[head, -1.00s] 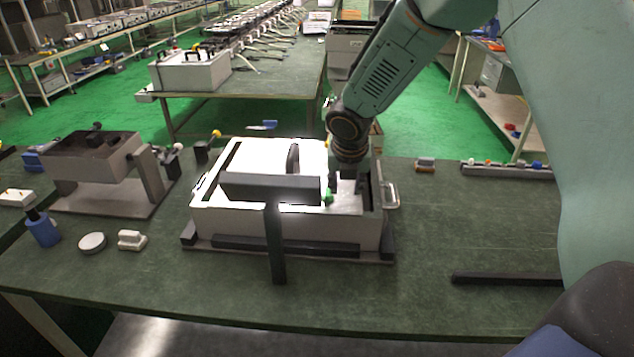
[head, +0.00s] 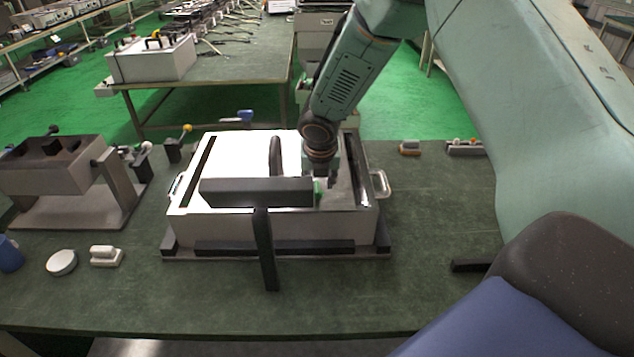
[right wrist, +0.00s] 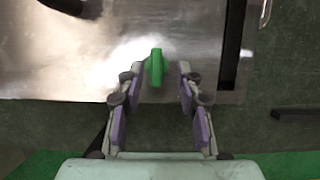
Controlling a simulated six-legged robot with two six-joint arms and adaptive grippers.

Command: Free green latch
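The green latch (right wrist: 155,68) stands on the metal top of a white box. In the right wrist view it lies between the two fingers of my right gripper (right wrist: 156,78), with a gap on each side, so the gripper is open around it. In the head view the green latch (head: 317,193) shows as a small patch at the right end of a dark bar (head: 257,192). My right gripper (head: 325,184) points down beside it, its fingers partly hidden. The box (head: 225,222) sits in a dark-edged base on the table. My left gripper is not in view.
A dark upright post (head: 264,250) stands in front of the box, and a metal handle (head: 381,184) is on its right side. A grey stand (head: 60,180), a white disc (head: 61,262) and a small white block (head: 106,256) are at left. The table front is mostly clear.

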